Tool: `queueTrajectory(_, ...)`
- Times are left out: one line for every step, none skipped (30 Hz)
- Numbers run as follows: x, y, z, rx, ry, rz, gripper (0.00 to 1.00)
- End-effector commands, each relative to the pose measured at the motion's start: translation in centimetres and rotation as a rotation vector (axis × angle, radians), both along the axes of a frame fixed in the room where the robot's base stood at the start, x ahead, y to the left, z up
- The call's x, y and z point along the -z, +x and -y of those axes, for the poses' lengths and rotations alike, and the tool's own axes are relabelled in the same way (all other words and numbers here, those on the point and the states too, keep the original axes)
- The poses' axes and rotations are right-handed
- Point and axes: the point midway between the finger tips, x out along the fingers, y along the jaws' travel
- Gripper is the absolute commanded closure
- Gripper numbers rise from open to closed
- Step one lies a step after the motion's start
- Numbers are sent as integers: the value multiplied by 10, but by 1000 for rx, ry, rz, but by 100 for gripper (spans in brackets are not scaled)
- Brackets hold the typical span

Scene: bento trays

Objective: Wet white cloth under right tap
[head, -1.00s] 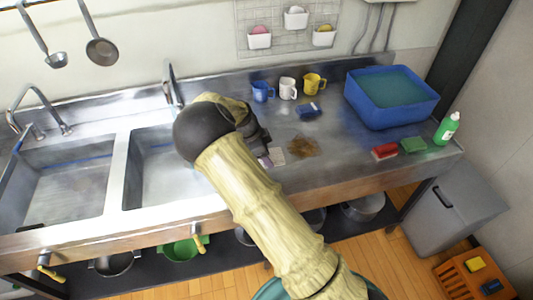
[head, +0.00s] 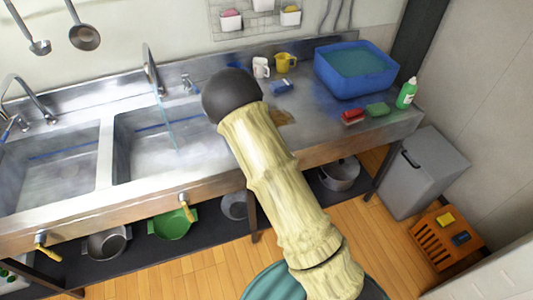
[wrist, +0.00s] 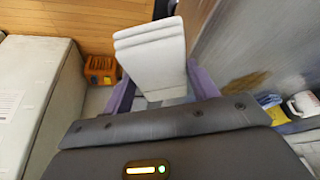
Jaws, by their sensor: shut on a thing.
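The white cloth (wrist: 152,50) is a stack of folded layers, seen in the wrist view between the two purple-grey fingers of my gripper (wrist: 153,92). My gripper is shut on it. I cannot tell whether the cloth is wet. In the head view my forearm and dark elbow hide the gripper and the cloth. The right tap (head: 150,68) stands behind the right basin (head: 150,158). A thin pale-blue stream of water (head: 167,119) runs from it into that basin.
The left basin (head: 50,170) and left tap (head: 32,92) are at the left. Counter: white mug (head: 261,67), yellow mug (head: 284,62), blue tub (head: 355,75), red sponge (head: 352,117), green sponge (head: 377,109), green bottle (head: 406,94). A grey bin (head: 423,170) and orange crate (head: 440,240) stand on the floor.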

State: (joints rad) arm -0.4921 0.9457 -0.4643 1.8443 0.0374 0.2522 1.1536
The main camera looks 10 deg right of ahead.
Motion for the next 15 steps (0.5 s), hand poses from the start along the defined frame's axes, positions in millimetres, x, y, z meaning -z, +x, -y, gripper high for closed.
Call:
queueTrajectory(5, -4, 8, -35, 2, -3, 60)
queueTrajectory(8, -5, 12, -64, 1, -4, 60)
queueTrajectory(12, -8, 17, -106, 1, -3, 60)
queueTrajectory(15, -10, 20, -141, 2, -4, 60)
queueTrajectory(19, -13, 24, -181, 2, -4, 60)
queueTrajectory(24, -17, 28, -238, 2, -5, 60)
queueTrajectory(28, -21, 31, -285, 3, -7, 60)
queueTrajectory(32, -25, 32, -335, 3, -6, 60)
queueTrajectory(38, -32, 34, -406, 4, -7, 60)
queueTrajectory(42, -37, 35, -461, 3, -8, 60)
queueTrajectory(46, -42, 35, -517, 4, -9, 60)
queueTrajectory(51, -50, 33, -594, 4, -9, 60)
queueTrajectory(55, -56, 32, -647, 4, -9, 60)
queueTrajectory(58, -61, 30, -698, 4, -8, 60)
queueTrajectory(61, -69, 27, -762, 3, -8, 60)
